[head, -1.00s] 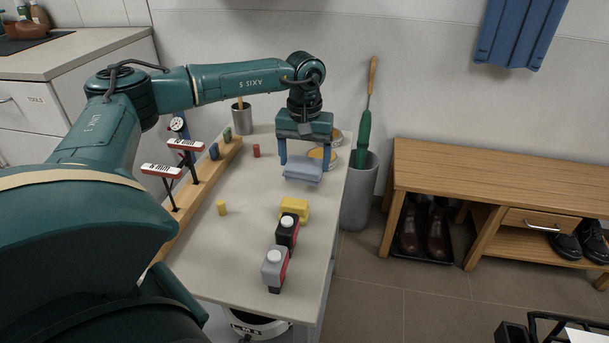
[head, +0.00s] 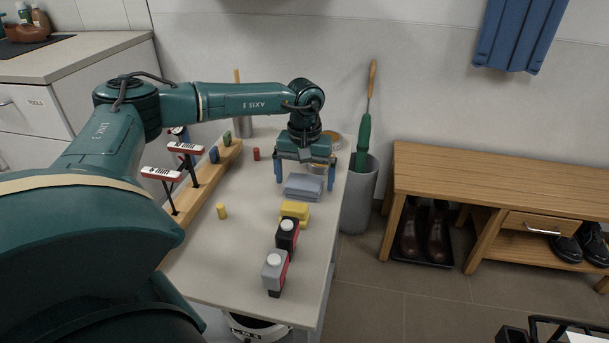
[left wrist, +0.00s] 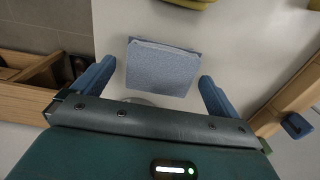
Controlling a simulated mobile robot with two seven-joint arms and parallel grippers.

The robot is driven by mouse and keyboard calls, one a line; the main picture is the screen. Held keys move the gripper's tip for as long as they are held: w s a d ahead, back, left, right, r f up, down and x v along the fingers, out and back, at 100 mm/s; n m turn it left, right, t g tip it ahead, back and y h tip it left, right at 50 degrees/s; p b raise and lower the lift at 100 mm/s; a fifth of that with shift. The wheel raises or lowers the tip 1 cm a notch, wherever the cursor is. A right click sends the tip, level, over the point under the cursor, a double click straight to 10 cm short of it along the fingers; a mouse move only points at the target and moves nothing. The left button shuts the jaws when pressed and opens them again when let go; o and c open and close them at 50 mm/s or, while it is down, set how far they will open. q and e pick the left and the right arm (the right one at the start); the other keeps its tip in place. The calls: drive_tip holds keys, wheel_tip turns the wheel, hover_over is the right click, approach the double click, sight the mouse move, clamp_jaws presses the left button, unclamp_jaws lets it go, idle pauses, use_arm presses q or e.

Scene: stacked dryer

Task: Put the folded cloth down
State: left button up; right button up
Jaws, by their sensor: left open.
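The folded cloth (head: 303,187) is a flat grey-blue rectangle lying on the light tabletop (head: 262,268), towards its right edge. It also shows in the left wrist view (left wrist: 162,68), between and just beyond the fingertips. My left gripper (head: 303,175) has its two blue fingers wide apart on either side, behind the cloth. In the left wrist view my left gripper (left wrist: 155,85) is open, with a gap between each finger and the cloth. My right gripper is in neither view.
A yellow object (head: 295,212), a black bottle (head: 287,236) and a grey bottle (head: 274,272) stand in front of the cloth. A wooden rail (head: 203,188) runs along the left. A grey bin (head: 358,200) stands beside the table. Bare tabletop lies left of the cloth.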

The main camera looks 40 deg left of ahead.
sight(305, 179)
use_arm(q)
drive_tip(key=shift+f+b, duration=0.3)
drive_tip(key=shift+b, duration=0.15)
wheel_tip(305, 179, up, 14)
drive_tip(key=p, duration=0.2)
drive_tip(key=shift+w+f, duration=0.25)
